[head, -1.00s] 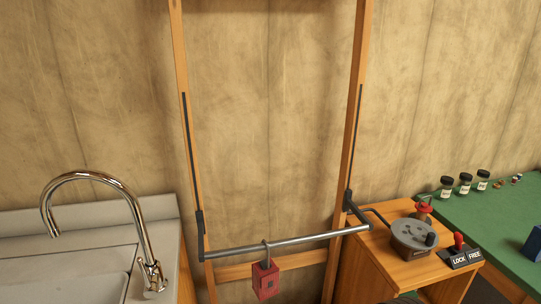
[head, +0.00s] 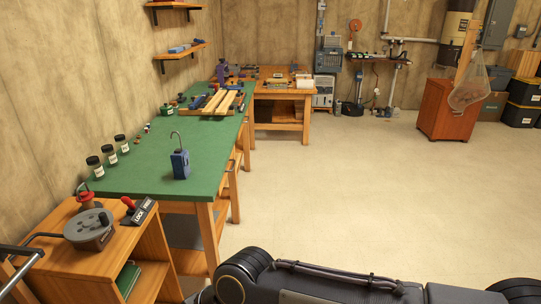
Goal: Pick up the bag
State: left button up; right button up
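A pale, see-through mesh bag (head: 469,88) hangs at the far right of the head view. It hangs beside an upright wooden post (head: 468,48) above a reddish-brown cabinet (head: 447,108). It is far off across the floor, and its contents are too small to tell. Part of my own arm crosses the bottom of the view. Neither of my grippers shows.
A green-topped workbench (head: 145,172) runs along the left wall, with jars and a blue lantern-like item (head: 180,164) on it. A small wooden stand (head: 122,246) with a crank is near left. Open floor (head: 340,170) lies between me and the cabinet.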

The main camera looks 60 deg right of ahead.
aim_at(180, 158)
jog(key=z, duration=1.5)
jog(key=u, duration=1.6)
jog(key=i+l+u, duration=0.1)
jog(key=l, duration=0.65)
jog(key=i+l+u, duration=0.15)
jog(key=l, duration=0.6)
jog(key=l+u, duration=0.1)
jog(key=l, duration=0.65)
jog(key=i+l, duration=0.1)
jog(key=l, duration=0.25)
jog(key=i+l+u, duration=0.1)
jog(key=l, duration=0.3)
jog(key=i+l+u, duration=0.1)
jog(key=l, duration=0.3)
jog(key=i+l, duration=0.15)
